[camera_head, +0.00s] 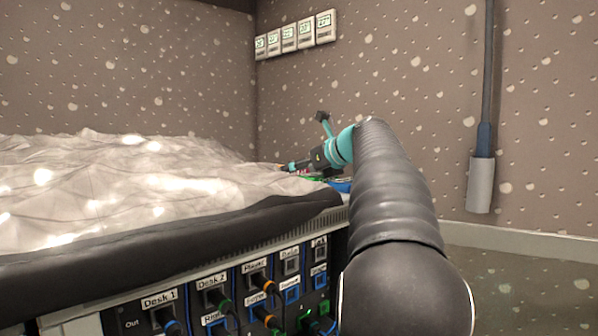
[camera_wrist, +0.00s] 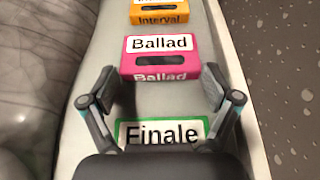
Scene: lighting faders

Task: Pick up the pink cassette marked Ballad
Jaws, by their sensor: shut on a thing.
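The pink cassette (camera_wrist: 160,62) marked Ballad is in the middle of the wrist view, its label facing up and its name repeated on its near edge. I cannot tell whether the cassette is clear of the surface beneath. In the head view my gripper (camera_head: 288,167) is small and far off, at the end of the shelf edge, and the cassette is mostly hidden there.
An orange cassette (camera_wrist: 160,16) marked Interval lies beyond the pink one, and a green cassette (camera_wrist: 160,132) marked Finale lies nearer, partly under my gripper. All lie along a pale narrow ledge (camera_wrist: 75,125). A crumpled, pale cover (camera_head: 110,190) rises at its left.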

